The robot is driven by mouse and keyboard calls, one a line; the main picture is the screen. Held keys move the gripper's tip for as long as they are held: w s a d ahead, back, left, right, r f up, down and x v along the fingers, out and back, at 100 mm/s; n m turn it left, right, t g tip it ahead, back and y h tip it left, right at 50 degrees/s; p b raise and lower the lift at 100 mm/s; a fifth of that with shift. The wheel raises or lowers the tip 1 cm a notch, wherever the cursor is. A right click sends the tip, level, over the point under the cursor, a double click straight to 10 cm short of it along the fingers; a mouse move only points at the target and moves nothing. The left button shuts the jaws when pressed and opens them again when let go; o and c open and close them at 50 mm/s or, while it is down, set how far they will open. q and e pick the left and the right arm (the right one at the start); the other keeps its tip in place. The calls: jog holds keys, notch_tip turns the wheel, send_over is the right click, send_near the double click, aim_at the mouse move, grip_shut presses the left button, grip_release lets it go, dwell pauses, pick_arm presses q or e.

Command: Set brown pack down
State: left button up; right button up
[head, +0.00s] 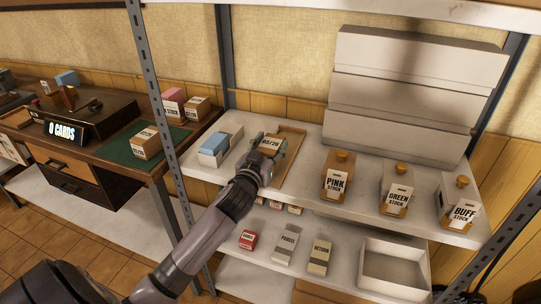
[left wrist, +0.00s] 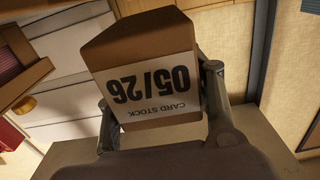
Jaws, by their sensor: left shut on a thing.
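The brown pack (head: 269,143) is in my left gripper (head: 266,155), over the upper shelf at the brown tray (head: 297,141). In the left wrist view the pack (left wrist: 140,55) is a brown block with a white label reading "CARD STOCK 05/26", upside down. The two fingers of the left gripper (left wrist: 158,88) press on its sides. The gripper and pack cover part of the tray, and I cannot tell whether the pack touches it. My right gripper is not in view.
A blue-and-white pack (head: 215,147) lies left of the tray. A grey post (head: 160,110) rises left of the shelf. A white bin (head: 394,272) is below.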

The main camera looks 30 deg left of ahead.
pick_arm(q)
notch_tip(320, 180, down, 3)
jog(key=shift+r, duration=0.1)
jog(key=shift+f+b, duration=0.2)
jog(key=shift+b, duration=0.1)
jog(key=o, duration=1.4)
jog(key=shift+r, duration=0.2)
jog(key=v, duration=1.2)
jog(key=shift+b, duration=0.4)
